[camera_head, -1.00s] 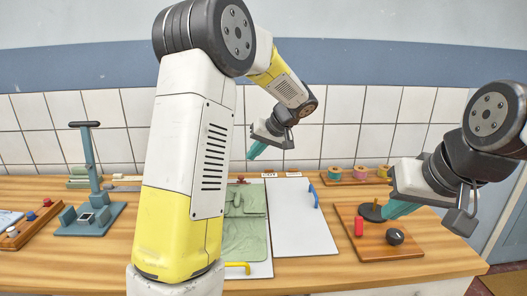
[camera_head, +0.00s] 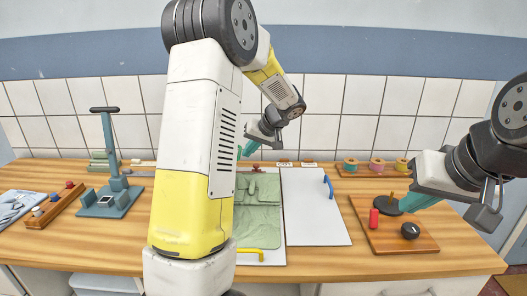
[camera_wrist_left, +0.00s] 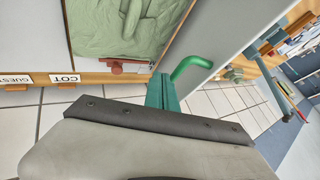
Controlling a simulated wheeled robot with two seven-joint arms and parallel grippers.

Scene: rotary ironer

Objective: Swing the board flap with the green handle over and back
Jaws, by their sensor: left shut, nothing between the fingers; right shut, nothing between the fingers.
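The green handle (camera_wrist_left: 190,66) shows in the left wrist view, at the edge of a pale grey board flap (camera_wrist_left: 222,28). Whether the flap lies flat or is raised I cannot tell. In the head view my left arm hides the handle and flap. My left gripper (camera_head: 246,150) is shut and empty, above the back of the middle board. In the wrist view its teal fingers (camera_wrist_left: 161,92) are close beside the handle; contact is unclear. The middle board (camera_head: 262,262) bears a green cloth (camera_head: 257,215). My right gripper (camera_head: 418,203) is shut and empty, over the right side of the table.
A white flap (camera_head: 313,215) with a blue handle (camera_head: 328,187) lies right of the cloth. A yellow handle (camera_head: 250,252) is at the front. A wooden base (camera_head: 400,236) with a black knob (camera_head: 410,230) is at the right. A teal press stand (camera_head: 106,200) is at the left.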

